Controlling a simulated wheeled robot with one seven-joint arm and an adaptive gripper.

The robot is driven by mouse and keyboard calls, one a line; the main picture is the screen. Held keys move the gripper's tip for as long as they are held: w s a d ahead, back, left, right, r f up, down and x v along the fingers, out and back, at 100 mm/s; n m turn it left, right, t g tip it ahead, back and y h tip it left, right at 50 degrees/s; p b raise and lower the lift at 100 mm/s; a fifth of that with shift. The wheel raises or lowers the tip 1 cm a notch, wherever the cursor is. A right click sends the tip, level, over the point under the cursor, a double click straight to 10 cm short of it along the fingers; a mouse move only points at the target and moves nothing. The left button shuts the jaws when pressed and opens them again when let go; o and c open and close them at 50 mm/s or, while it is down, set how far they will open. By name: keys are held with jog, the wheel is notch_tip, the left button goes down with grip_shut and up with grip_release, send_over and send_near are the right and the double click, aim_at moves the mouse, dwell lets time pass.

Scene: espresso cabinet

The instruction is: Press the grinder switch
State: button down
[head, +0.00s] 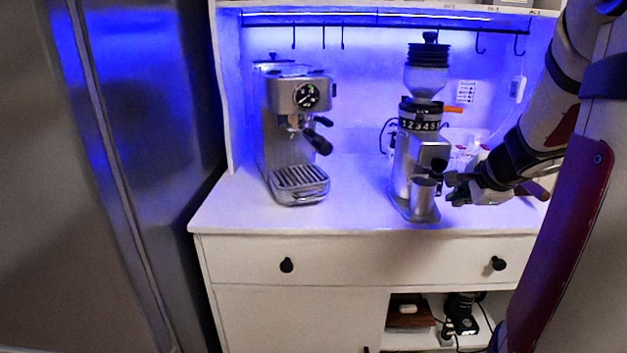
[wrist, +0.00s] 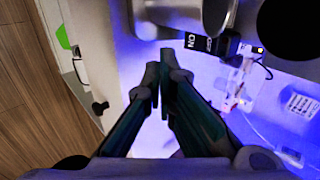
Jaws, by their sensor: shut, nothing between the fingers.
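The grinder (head: 430,153) stands on the right of the white cabinet top, with a clear hopper and a black numbered collar. A metal cup (head: 423,193) stands at its front. My gripper (head: 452,190) is shut and empty, low beside the grinder's right side. In the wrist view my gripper (wrist: 160,72) points toward the grinder body (wrist: 180,12). A black switch part with ON and OFF lettering (wrist: 208,42) shows ahead and to the right of the fingertips, apart from them. I cannot make out the switch in the head view.
An espresso machine (head: 295,135) stands left of the grinder, with clear countertop (head: 353,190) between. Small items and a cable lie behind my gripper. Drawer knobs (head: 498,263) project from the cabinet front. A tall fridge-like panel (head: 150,100) stands at left.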

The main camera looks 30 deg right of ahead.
jog(key=w, duration=0.1)
jog(key=w+d+f, duration=0.1)
jog(key=w+d, duration=0.1)
jog(key=shift+w+f, duration=0.1)
jog(key=shift+f, duration=0.3)
jog(key=shift+w+d+f, duration=0.15)
jog(key=shift+w+d, duration=0.3)
jog(key=shift+w, duration=0.3)
